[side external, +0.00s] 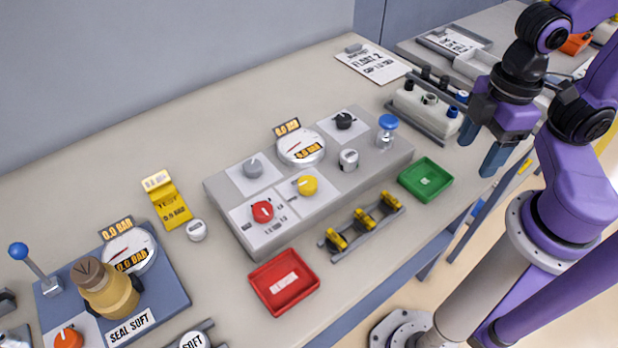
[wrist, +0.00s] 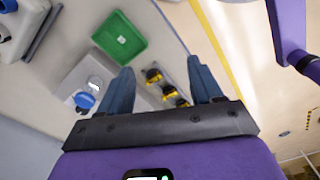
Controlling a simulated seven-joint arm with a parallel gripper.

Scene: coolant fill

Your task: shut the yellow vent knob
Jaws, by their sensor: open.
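The yellow vent knob (side external: 307,185) sits on a white plate on the grey panel block (side external: 222,198) in the side external view. A red knob (side external: 263,211) is to its lower left and a grey knob (side external: 253,167) to its upper left. My gripper (side external: 479,152) is open and empty at the right, above the table's front edge and well apart from the yellow knob. In the wrist view my gripper's fingers (wrist: 163,90) are spread. The yellow knob does not show clearly there; only the block's end with the blue-capped part (wrist: 85,101) shows.
A green tray (side external: 426,180) stands between the block and my gripper. A rack with several yellow clips (side external: 364,219) and a red tray (side external: 284,282) lie in front of the block. A gauge (side external: 301,147) and a blue-capped post (side external: 387,131) stand on the block.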

